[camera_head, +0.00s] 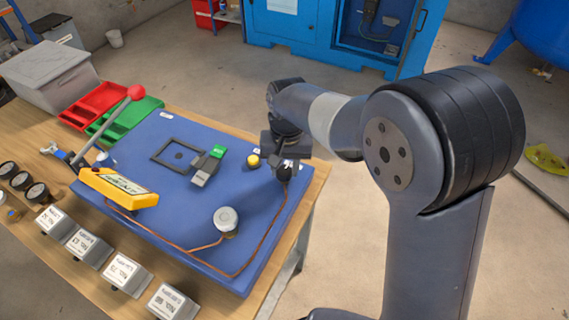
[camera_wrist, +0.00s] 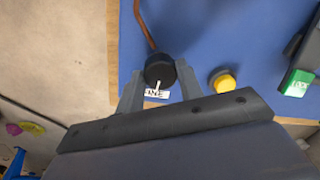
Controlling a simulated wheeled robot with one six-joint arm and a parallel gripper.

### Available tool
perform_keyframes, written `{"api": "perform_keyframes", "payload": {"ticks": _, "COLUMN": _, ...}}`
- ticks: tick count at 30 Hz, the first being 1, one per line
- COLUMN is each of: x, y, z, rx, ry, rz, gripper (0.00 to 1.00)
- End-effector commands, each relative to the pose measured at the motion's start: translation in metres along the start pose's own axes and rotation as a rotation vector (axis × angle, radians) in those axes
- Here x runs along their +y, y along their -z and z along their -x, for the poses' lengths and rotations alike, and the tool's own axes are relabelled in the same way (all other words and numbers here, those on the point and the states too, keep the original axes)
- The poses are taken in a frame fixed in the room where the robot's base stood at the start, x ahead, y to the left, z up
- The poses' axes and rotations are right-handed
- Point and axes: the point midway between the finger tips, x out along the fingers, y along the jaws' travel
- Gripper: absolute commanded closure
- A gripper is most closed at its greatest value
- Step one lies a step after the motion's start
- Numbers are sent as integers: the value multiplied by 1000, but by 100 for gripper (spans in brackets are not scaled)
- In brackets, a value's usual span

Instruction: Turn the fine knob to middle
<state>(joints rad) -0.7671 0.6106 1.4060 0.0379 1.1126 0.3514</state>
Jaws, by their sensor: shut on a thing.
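The fine knob (camera_wrist: 160,69) is a round black knob with a white pointer line, on the blue panel (camera_wrist: 205,25) beside a white label (camera_wrist: 157,93) partly hidden by the knob. In the wrist view its pointer line points down, toward the label. My gripper (camera_wrist: 159,80) is shut on the knob, one finger on each side. In the head view the knob (camera_head: 284,172) is at the panel's right edge, below my gripper (camera_head: 285,160), and partly hidden by it.
A yellow button (camera_wrist: 223,81) sits close beside the knob. A red-knobbed lever (camera_head: 135,93) rises at the left.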

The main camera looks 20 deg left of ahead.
Motion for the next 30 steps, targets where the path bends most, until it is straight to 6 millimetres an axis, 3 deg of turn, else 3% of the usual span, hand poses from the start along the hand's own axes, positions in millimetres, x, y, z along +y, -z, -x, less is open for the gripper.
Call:
{"api": "perform_keyframes", "payload": {"ticks": 22, "x": 0, "y": 1, "z": 0, "rx": -2, "ry": 2, "rz": 104, "gripper": 88}}
{"api": "perform_keyframes", "payload": {"ticks": 23, "x": 0, "y": 1, "z": 0, "rx": -2, "ry": 2, "rz": 104, "gripper": 64}}
{"api": "perform_keyframes", "payload": {"ticks": 30, "x": 0, "y": 0, "z": 0, "rx": -3, "ry": 1, "rz": 103, "gripper": 44}}
